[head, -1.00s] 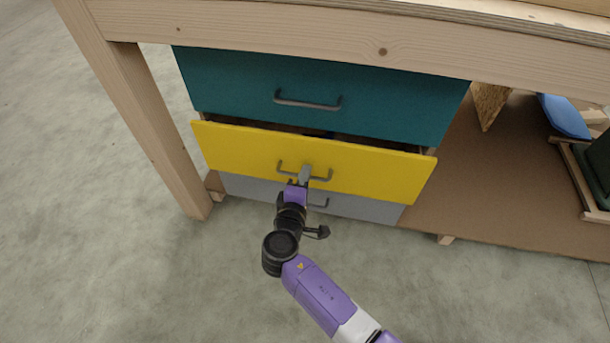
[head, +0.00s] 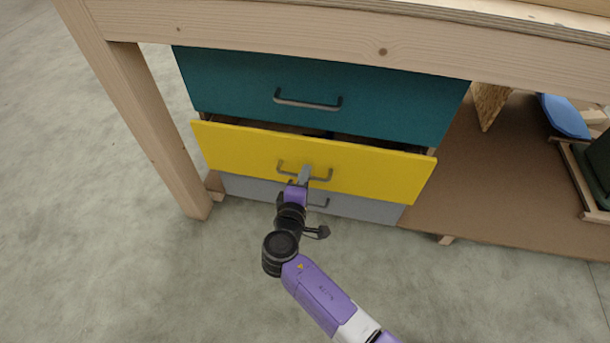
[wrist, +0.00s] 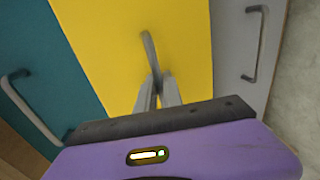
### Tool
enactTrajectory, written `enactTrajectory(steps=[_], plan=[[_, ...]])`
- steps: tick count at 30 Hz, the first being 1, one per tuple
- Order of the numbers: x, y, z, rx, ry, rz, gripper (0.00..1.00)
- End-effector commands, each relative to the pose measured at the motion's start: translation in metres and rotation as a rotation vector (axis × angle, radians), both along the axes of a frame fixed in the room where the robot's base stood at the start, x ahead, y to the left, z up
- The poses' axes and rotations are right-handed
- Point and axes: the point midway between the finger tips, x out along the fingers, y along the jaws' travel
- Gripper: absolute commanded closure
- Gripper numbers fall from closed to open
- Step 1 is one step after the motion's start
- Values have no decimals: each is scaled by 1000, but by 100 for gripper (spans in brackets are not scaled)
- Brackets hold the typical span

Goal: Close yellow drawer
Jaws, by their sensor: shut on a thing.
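The yellow drawer (head: 235,148) is the middle one of three under the workbench and stands partly open, with a dark gap along its top edge. Its grey bar handle (head: 321,179) is on the middle of its front. My gripper (head: 305,174) is at the handle, its fingers shut on it. In the wrist view the yellow front (wrist: 110,35) fills the middle, and the fingers of my gripper (wrist: 157,80) close around the handle (wrist: 149,48).
A teal drawer (head: 400,105) is above and a grey drawer (head: 245,188) below; both look closed. A wooden bench leg (head: 140,110) stands to the left. A brown shelf (head: 490,190) with a blue object (head: 564,115) lies to the right. The floor in front is clear.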

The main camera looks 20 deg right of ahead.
Motion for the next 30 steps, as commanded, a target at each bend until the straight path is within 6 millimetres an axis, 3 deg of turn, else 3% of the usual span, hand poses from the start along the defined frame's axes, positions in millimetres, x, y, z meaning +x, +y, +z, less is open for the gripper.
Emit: enactTrajectory(steps=[8,17,25,26,30], plan=[[1,-1,0,0,0,0,100],[32,-24,-2,1,0,-1,100],[34,-25,0,2,0,1,100],[34,-25,0,2,0,1,83],[34,-25,0,1,-1,0,81]])
